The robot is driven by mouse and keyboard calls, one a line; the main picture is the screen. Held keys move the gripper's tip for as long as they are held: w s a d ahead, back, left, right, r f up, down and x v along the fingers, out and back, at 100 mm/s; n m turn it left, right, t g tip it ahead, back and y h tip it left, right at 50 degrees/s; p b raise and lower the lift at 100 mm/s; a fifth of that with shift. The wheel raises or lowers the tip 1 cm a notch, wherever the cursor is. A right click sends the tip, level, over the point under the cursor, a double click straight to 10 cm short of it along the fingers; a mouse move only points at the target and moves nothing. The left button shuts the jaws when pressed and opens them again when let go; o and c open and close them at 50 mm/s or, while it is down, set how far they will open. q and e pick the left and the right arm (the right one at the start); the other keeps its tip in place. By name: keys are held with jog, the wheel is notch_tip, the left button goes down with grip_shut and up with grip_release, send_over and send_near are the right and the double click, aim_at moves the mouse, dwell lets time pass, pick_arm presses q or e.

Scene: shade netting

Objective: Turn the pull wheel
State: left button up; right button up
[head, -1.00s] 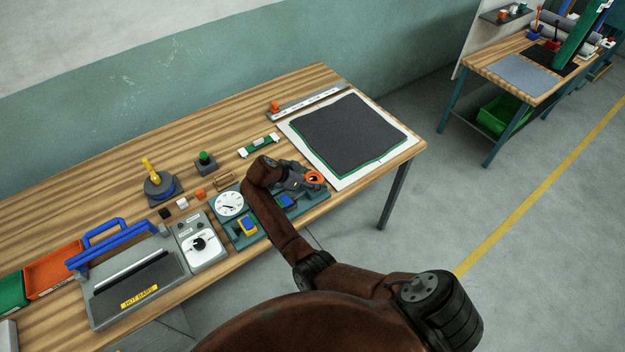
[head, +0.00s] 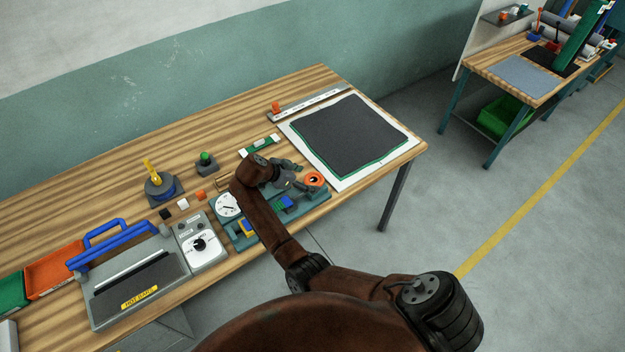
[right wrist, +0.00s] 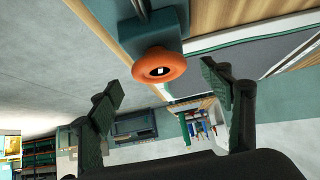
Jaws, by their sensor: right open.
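The pull wheel (head: 314,179) is an orange ring at the right end of a teal tester base (head: 318,195) near the table's front edge. My right gripper (head: 296,176) is just left of the wheel in the head view, with its fingers spread. In the right wrist view the orange wheel (right wrist: 160,70) lies ahead, between and beyond the two open fingertips (right wrist: 162,85), with no visible contact. A white dial (head: 228,205) and blue clamps (head: 285,202) sit on the same base, partly hidden by my right arm. My left gripper is not in view.
A dark sheet on a white and green mat (head: 404,152) lies right of the wheel. A hot-bar machine (head: 140,285), a grey control box (head: 202,245) and a green button (head: 205,159) stand to the left. Floor is clear past the table's front edge.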

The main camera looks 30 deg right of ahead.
jog(key=v, duration=0.7)
jog(key=shift+r, duration=0.2)
jog(key=shift+s+a, duration=0.1)
jog(key=shift+a, duration=0.05)
dwell(0.5)
